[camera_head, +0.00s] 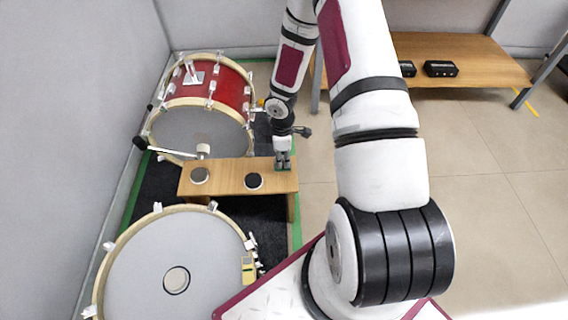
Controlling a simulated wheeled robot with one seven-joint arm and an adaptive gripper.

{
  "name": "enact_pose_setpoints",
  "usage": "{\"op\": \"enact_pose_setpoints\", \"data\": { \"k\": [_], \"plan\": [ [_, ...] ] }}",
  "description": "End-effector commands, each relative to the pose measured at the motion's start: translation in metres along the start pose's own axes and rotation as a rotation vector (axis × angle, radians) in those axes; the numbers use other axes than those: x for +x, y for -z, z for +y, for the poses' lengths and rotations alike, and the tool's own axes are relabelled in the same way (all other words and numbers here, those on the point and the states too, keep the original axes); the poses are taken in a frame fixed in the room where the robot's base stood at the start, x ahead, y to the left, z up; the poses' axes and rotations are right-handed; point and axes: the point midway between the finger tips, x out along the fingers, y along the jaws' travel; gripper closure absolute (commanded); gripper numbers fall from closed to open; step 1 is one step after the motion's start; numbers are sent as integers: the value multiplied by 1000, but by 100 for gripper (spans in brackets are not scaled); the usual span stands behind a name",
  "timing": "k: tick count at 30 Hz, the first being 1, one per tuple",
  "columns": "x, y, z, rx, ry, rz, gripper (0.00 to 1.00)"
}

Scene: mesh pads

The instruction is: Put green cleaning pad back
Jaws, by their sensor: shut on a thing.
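My gripper (283,163) points down over the right end of a small wooden bench (226,182). It is shut on a small dark green thing, which looks like the green cleaning pad (283,169). Only a thin part of the pad shows beneath the fingers. It is at or just above the bench top; I cannot tell if it touches. Two round dark pads, one grey-brown (200,175) and one black (254,181), lie on the bench to the left of my gripper.
A red bass drum (222,80) stands behind the bench, with a beater (203,150) near the bench's back edge. Another drum (150,275) is in front, with a yellowish device (248,267) on its rim. A wooden table (465,62) with black boxes stands at the back right.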

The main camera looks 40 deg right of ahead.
Motion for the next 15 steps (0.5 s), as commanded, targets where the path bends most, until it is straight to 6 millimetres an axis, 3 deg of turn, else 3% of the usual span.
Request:
{"op": "enact_pose_setpoints", "data": {
  "k": [1, 6, 15],
  "plan": [
    [12, 0, -3, -3, 5, -1, 100],
    [32, 0, -2, -3, 4, -1, 100],
    [31, 1, -2, -3, 3, 0, 100]
  ]
}}
